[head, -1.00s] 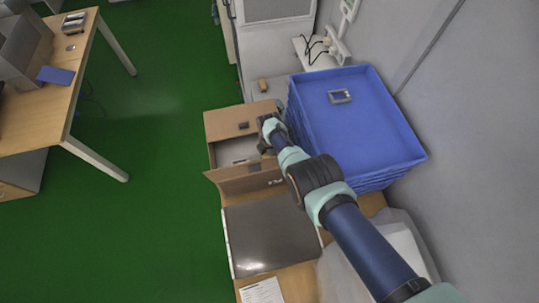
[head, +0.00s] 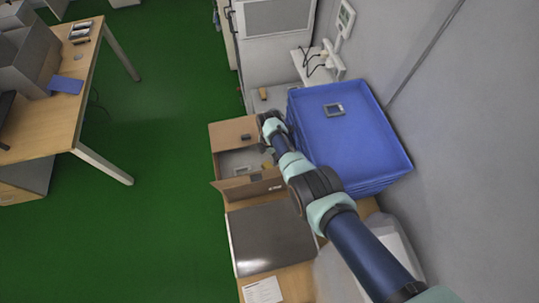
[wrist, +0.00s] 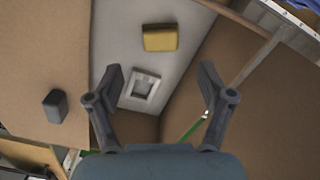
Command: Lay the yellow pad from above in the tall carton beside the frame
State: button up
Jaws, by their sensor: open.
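The open brown carton (head: 229,133) stands on the bench, left of the blue crates in the head view. Its flaps are spread; a cardboard wall (wrist: 250,85) fills the right of the wrist view. The yellow pad (wrist: 160,37) lies inside the carton on its pale floor, clear of my fingers. A small part of it also shows in the head view (head: 267,165), beside my arm. My gripper (wrist: 161,70) points down into the carton with its fingers spread and nothing between them. A pale square-framed item (wrist: 146,88) lies on the floor near the pad.
A dark block (wrist: 55,106) lies on the left flap. Stacked blue crates (head: 350,150) stand close to the right of my arm, before the wall. A dark grey panel (head: 270,240) lies in front of the carton. A small tan block (head: 263,93) sits behind it.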

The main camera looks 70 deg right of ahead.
notch_tip(320, 180, up, 3)
jog(key=shift+f+p, duration=0.1)
jog(key=shift+p, duration=0.2)
jog(key=w+a+r+m+t+h, duration=0.1)
jog(key=w+a+r, duration=0.25)
jog(key=w, duration=0.25)
jog(key=w+a+r+m+t+h, duration=0.1)
jog(key=w+a+r+m+t, duration=0.1)
jog(key=w+a+r, duration=0.3)
jog(key=w+a+r+m+t, duration=0.3)
jog(key=w+a+r, duration=0.4)
jog(key=a, duration=0.4)
jog(key=s+a+r+m+t+y, duration=0.1)
jog(key=s+a+r+m+t, duration=0.1)
jog(key=a+r, duration=0.8)
jog(key=s+a+r+m+t+y, duration=0.1)
jog(key=s+a+r+m+t, duration=0.2)
jog(key=s+a+r, duration=0.3)
jog(key=a+r+t, duration=0.1)
jog(key=a+r, duration=0.3)
jog(key=a, duration=0.3)
jog(key=shift+s+a+r+t, duration=0.2)
jog(key=shift+s+a+t, duration=0.15)
jog(key=shift+s+t, duration=0.05)
